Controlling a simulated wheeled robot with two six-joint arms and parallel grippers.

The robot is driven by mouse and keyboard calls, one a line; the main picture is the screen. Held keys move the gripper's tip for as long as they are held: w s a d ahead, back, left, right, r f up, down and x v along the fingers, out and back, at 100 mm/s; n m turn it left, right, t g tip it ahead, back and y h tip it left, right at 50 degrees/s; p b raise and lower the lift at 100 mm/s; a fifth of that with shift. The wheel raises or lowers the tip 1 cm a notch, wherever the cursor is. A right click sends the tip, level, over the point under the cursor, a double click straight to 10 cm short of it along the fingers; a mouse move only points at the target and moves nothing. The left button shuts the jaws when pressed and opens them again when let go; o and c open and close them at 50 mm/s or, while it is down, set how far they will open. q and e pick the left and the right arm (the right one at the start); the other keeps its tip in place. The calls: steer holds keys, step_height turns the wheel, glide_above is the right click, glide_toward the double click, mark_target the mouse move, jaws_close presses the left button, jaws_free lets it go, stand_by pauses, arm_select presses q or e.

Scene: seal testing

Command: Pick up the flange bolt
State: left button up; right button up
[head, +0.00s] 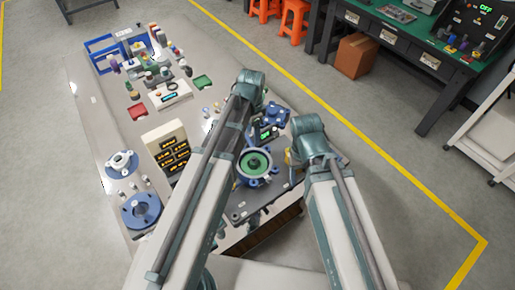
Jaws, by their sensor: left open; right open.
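I cannot make out a flange bolt for certain. Several tiny metal pieces (211,109) lie on the table left of my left arm, too small to identify. At the table's left side are a white-and-blue flange part (121,163) and a blue round flange (141,209). A blue fixture with a green ring (254,164) stands between my two arms. Both arms reach in from the bottom, and their upper links show up to the elbows. The fingers of both grippers are hidden, so I see neither gripper nor anything held.
A cream box with dark slots (164,143) stands left of my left arm. A white meter (171,95), a red tray (138,113) and a green tray (202,82) lie farther back. A blue frame (105,53) stands at the far end.

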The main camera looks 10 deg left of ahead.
arm_select(q)
steer(key=b, duration=0.9)
glide_above(254, 158)
step_height(254, 158, down, 9)
steer(key=shift+w+a+r, duration=0.15)
steer(key=shift+r, duration=0.05)
step_height(254, 158, down, 5)
steer(key=b, duration=0.5)
steer(key=shift+f, duration=0.15)
steer(key=shift+c, duration=0.4)
jaws_close()
